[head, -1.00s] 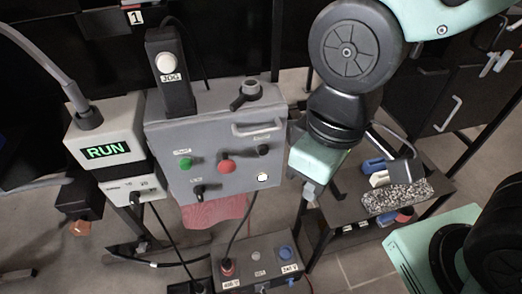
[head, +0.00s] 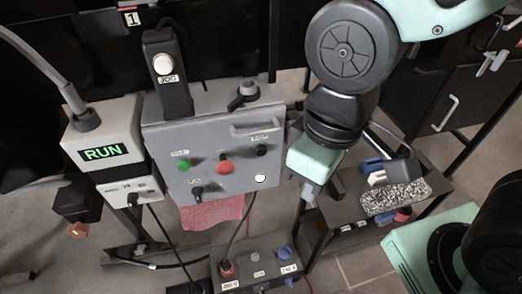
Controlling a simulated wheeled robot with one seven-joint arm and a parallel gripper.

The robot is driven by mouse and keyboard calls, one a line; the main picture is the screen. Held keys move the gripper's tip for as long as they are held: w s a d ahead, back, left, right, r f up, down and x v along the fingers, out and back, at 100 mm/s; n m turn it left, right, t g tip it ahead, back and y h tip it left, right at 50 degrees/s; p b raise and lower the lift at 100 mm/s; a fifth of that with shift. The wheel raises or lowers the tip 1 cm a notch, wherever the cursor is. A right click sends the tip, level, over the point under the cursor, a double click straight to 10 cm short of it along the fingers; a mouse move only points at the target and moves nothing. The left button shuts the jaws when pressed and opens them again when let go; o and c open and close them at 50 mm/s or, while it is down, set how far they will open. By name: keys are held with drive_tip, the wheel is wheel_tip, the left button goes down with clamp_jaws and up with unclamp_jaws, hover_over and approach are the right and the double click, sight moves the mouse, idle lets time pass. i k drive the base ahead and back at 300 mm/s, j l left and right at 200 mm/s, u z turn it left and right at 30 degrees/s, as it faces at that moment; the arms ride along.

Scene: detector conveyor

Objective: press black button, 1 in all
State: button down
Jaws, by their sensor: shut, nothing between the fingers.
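A grey control box (head: 225,186) stands left of centre in the head view. A round black button (head: 262,150) sits at the upper right of its front face, under a small label. A second black control (head: 197,192), which looks like a selector knob, is at the lower left of that face. A green button (head: 183,165), a red button (head: 224,167) and a white button (head: 260,178) share the face. My gripper (head: 308,192) is shut and empty, pointing down to the right of the box and apart from it. The fingertips show small.
A black pendant (head: 172,92) and a dark knob (head: 244,91) are on the box top. A RUN display unit (head: 103,152) stands left. A lower grey box (head: 258,268) with plugs sits in front. A dark side table (head: 350,209) holds a speckled block (head: 396,196).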

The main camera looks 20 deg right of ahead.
sight(260, 150)
drive_tip(key=k+j+z, duration=0.15)
drive_tip(key=j+z, duration=0.25)
drive_tip(key=k+j+z, duration=0.2)
drive_tip(key=j+z, duration=0.15)
drive_tip(key=k+j+z, duration=0.25)
drive_tip(key=j+z, duration=0.15)
drive_tip(key=j, duration=0.1)
